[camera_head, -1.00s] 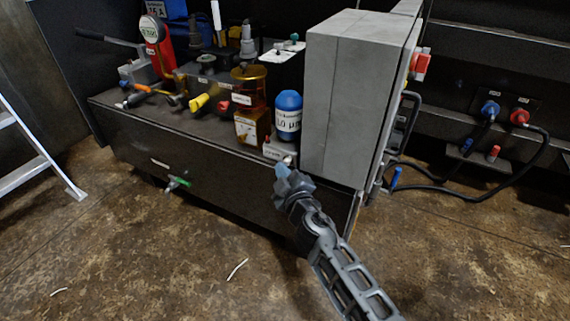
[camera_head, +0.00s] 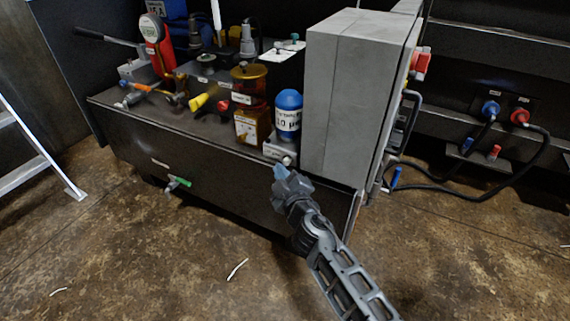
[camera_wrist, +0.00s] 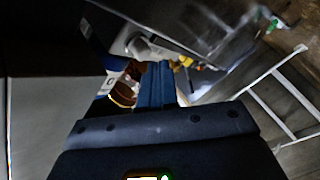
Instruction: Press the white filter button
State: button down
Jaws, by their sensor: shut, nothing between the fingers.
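The blue-capped filter (camera_head: 288,112) with a white label stands on a small grey block (camera_head: 278,149) at the front edge of the cabinet top, left of the large grey box. A small pale round spot (camera_head: 287,160) shows on the block's front face; I cannot tell for certain that it is the white filter button. My gripper (camera_head: 280,173) is shut and empty, its fingertips just below and in front of this block in the head view. In the wrist view the shut blue fingers (camera_wrist: 157,84) point ahead and hide what lies behind them.
The large grey box (camera_head: 340,100) stands close on the right. An amber container (camera_head: 250,100), yellow handle (camera_head: 199,103) and red gauge (camera_head: 155,40) stand to the left. A green-handled valve (camera_head: 180,182) sticks out of the dark cabinet front. The floor before it is mostly clear.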

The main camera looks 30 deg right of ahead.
jog(key=shift+s+a, duration=0.2)
jog(key=s+a, duration=0.1)
jog(key=a, duration=0.1)
jog(key=s+a+b, duration=0.1)
jog(key=s+a, duration=0.1)
dwell(0.7)
dwell(0.7)
